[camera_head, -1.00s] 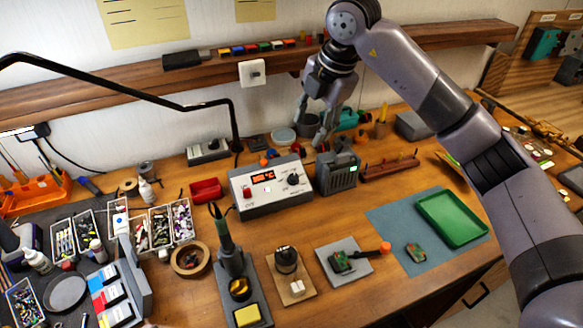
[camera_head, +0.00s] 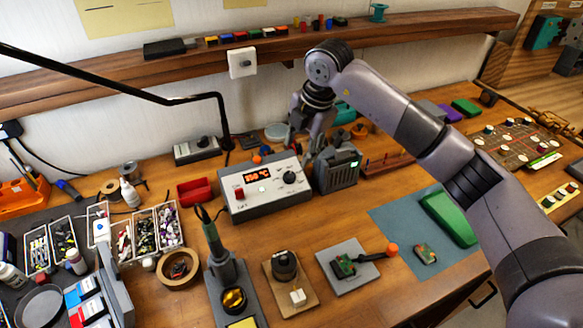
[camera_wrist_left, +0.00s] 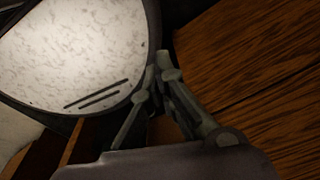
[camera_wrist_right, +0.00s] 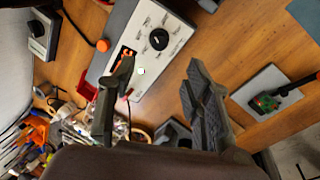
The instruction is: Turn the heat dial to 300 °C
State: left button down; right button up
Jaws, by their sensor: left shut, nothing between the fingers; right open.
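The soldering station (camera_head: 265,191) is a pale box with an orange-lit display (camera_head: 258,176), too blurred to read surely. Its black heat dial (camera_head: 290,177) is right of the display. The dial (camera_wrist_right: 158,39) also shows in the right wrist view, with marks around it. My right gripper (camera_head: 299,150) is open and empty, above and behind the dial, apart from it. In the right wrist view its fingers (camera_wrist_right: 160,75) are spread, with the dial beyond the gap. My left gripper (camera_wrist_left: 162,62) is shut and empty in the left wrist view; the head view does not show it.
A dark grey unit (camera_head: 337,170) stands close to the station's right side. A red tray (camera_head: 195,191) lies to its left. The soldering iron in its stand (camera_head: 225,270) rises in front. A black lamp arm (camera_head: 110,83) crosses the upper left.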

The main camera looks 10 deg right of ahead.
aim_at(290, 174)
jog(key=p+x, duration=0.2)
jog(key=x, duration=0.8)
jog(key=shift+w+f, duration=0.15)
jog(key=shift+f, duration=0.15)
grip_shut()
